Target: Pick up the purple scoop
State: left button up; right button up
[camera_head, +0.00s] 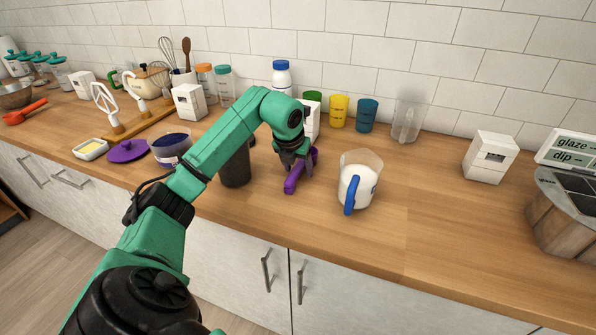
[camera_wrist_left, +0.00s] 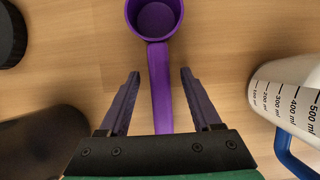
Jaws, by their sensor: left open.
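The purple scoop (camera_head: 293,184) lies on the wooden counter below my left gripper (camera_head: 293,165). Part of it is hidden by the gripper in the head view. In the left wrist view the round cup of the scoop (camera_wrist_left: 156,17) is at the top and its handle (camera_wrist_left: 160,85) runs straight down between the two fingers. My left gripper (camera_wrist_left: 158,78) is open, with one finger on each side of the handle and a gap on both sides. My right gripper is not in view.
A measuring jug (camera_head: 359,185) with white contents and a blue handle stands right of the scoop. A dark container (camera_head: 236,168) stands to the left. Cups (camera_head: 339,111) and a white-and-blue bottle (camera_head: 282,77) stand behind.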

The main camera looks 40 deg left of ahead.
pick_arm(q)
jog(key=shift+f, duration=0.25)
grip_shut()
jog(key=shift+r, duration=0.15)
